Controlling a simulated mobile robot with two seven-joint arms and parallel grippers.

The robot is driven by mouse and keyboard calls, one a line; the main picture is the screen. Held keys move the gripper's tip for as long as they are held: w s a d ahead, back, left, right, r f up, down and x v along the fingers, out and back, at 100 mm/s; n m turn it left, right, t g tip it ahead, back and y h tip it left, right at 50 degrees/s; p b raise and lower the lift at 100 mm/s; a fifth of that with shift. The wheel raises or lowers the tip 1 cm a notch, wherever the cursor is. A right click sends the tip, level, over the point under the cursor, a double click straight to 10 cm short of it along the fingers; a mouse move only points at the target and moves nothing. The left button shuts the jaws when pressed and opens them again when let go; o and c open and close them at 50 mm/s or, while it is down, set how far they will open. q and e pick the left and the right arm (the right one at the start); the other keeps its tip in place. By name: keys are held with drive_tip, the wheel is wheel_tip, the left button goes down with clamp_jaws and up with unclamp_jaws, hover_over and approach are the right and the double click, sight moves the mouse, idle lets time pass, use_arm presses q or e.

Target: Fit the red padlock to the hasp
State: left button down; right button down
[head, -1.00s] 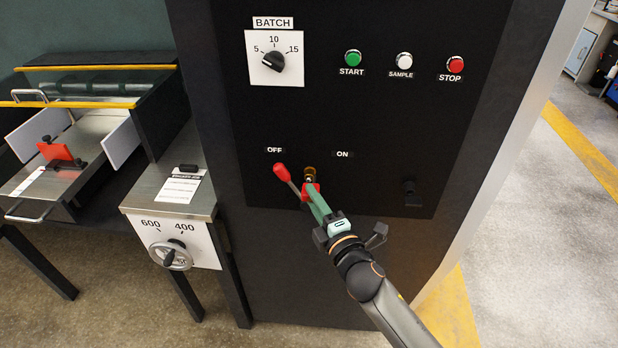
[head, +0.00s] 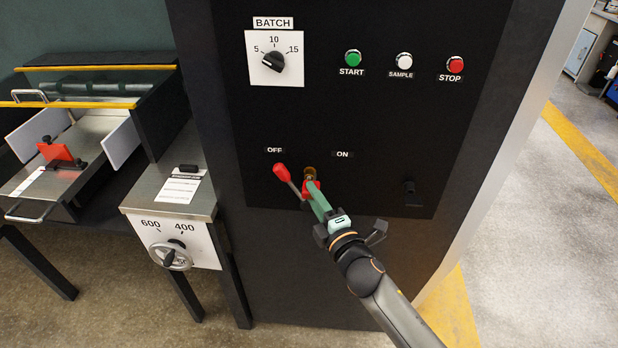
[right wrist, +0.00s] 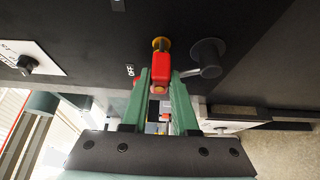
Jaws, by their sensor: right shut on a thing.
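The red padlock (right wrist: 161,64) is between the green fingertips of my right gripper (right wrist: 160,85) in the right wrist view, with its top end at the brass-coloured hasp (right wrist: 161,43). In the head view the padlock (head: 310,188) is partly covered by my right gripper (head: 314,192), which is shut on it. The hasp (head: 310,171) is just above it on the black panel. I cannot tell whether the shackle passes through the hasp. The red-knobbed switch lever (head: 281,171) leans toward OFF, left of the padlock. My left gripper is not in view.
The panel carries a BATCH dial (head: 274,62), green START (head: 352,57), white SAMPLE (head: 404,60) and red STOP (head: 455,65) buttons. A black peg (head: 411,192) sits at lower right. A handwheel (head: 170,254) and feed table stand at left.

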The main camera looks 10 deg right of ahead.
drive_tip(key=c, duration=0.6)
unclamp_jaws()
drive_tip(key=b+v, duration=0.2)
drive_tip(key=v, duration=1)
drive_tip(key=s+d+f+m+g+h, duration=0.1)
drive_tip(key=s+f+m+g, duration=0.3)
drive_tip(key=s+f+m, duration=0.4)
drive_tip(key=s+d+f+m+g+h, duration=0.1)
drive_tip(key=s+d+f+m+g, duration=0.3)
drive_tip(key=s+f+m, duration=0.5)
wheel_tip(320, 180, down, 7)
drive_tip(key=shift+s+f+m+h, duration=0.2)
drive_tip(key=shift+s+m+h, duration=0.1)
drive_tip(key=shift+m, duration=0.8)
